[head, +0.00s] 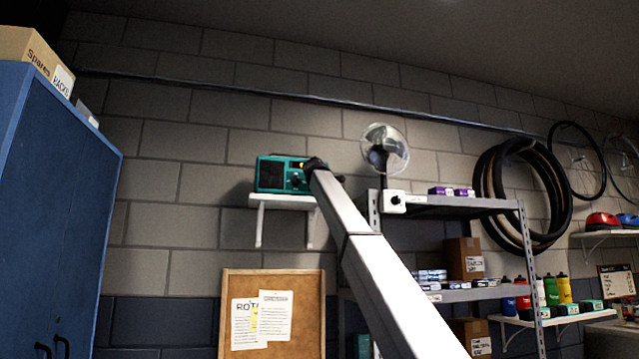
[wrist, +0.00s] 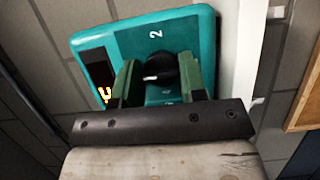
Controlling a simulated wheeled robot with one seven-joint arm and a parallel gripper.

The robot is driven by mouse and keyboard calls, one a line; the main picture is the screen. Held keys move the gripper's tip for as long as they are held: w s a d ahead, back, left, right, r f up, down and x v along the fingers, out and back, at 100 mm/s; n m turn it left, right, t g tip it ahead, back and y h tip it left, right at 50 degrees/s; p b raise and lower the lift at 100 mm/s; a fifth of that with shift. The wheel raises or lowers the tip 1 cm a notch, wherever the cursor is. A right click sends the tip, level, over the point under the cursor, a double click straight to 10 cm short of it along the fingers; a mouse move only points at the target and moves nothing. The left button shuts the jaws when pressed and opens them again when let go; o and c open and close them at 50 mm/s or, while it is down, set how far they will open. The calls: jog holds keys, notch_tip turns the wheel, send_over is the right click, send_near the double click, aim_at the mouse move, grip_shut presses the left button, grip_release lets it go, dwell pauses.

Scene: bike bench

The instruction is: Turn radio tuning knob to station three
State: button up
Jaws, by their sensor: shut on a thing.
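The teal radio (head: 271,175) sits on a small white wall shelf in the head view. In the wrist view its teal front (wrist: 195,30) fills the upper middle, tilted, with a white "2" mark. My gripper (head: 313,166) is at the radio's right end. In the wrist view its green fingers (wrist: 159,76) are shut on the black tuning knob (wrist: 160,68), one on each side. A short white pointer shows on the knob, toward its lower left. A dark display with an orange glyph is partly hidden by the left finger, and I cannot read it. Other station marks are hidden.
The white wall shelf (head: 268,202) holds the radio. A fan (head: 385,150) and metal shelving (head: 450,207) stand to the right. A corkboard (head: 245,276) hangs below and a blue cabinet (head: 50,190) stands at left. Wall around the radio is bare.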

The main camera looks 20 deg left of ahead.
jog(key=shift+d+f+m+g+y, duration=0.1)
jog(key=shift+m+g+y, duration=1.5)
jog(key=shift+m, duration=2.85)
jog(key=shift+a+r+m+g+y, duration=0.1)
jog(key=shift+m+g+y, duration=0.75)
jog(key=shift+m+y, duration=2.5)
jog(key=shift+d+f+m+g+y, duration=0.1)
jog(key=shift+m+g+y, duration=0.95)
jog(key=shift+m, duration=4.45)
jog(key=o, duration=0.9)
